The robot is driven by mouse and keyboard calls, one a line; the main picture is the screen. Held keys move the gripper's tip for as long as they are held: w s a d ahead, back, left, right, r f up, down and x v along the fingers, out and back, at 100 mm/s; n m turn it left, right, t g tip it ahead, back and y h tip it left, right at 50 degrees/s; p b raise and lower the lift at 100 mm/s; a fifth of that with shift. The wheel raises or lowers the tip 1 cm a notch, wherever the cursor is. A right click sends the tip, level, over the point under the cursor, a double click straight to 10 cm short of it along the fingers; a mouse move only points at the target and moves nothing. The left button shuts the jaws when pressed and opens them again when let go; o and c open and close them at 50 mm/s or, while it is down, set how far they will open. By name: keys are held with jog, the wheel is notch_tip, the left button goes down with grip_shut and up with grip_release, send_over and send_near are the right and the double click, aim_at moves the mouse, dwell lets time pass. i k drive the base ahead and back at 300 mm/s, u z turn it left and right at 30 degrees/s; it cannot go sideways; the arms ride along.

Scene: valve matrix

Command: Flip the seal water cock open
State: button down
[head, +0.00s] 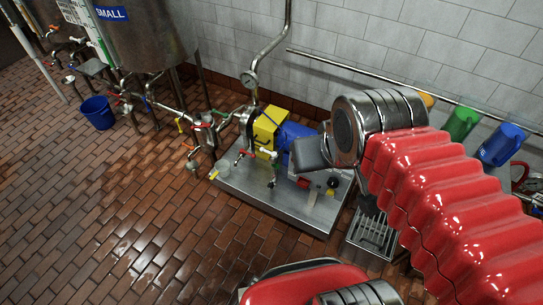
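The yellow and blue pump unit (265,128) stands on a metal skid (285,208) by the wall. Several small cocks are fitted to it. No fingertips of my gripper can be made out. I see nothing held.
A large steel tank (140,35) with pipes and valves stands at the back left, near a blue bucket (97,112). A gauge (249,80) is on the pipe behind the pump. The tiled floor left of the skid is clear.

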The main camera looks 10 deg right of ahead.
aim_at(266, 151)
jog(key=u, duration=0.05)
jog(key=k, duration=0.95)
jog(key=u, duration=0.4)
jog(key=i, duration=0.55)
jog(key=u, duration=0.8)
jog(key=i, duration=1.45)
jog(key=z, duration=0.6)
jog(key=i, duration=0.6)
jog(key=z, duration=0.35)
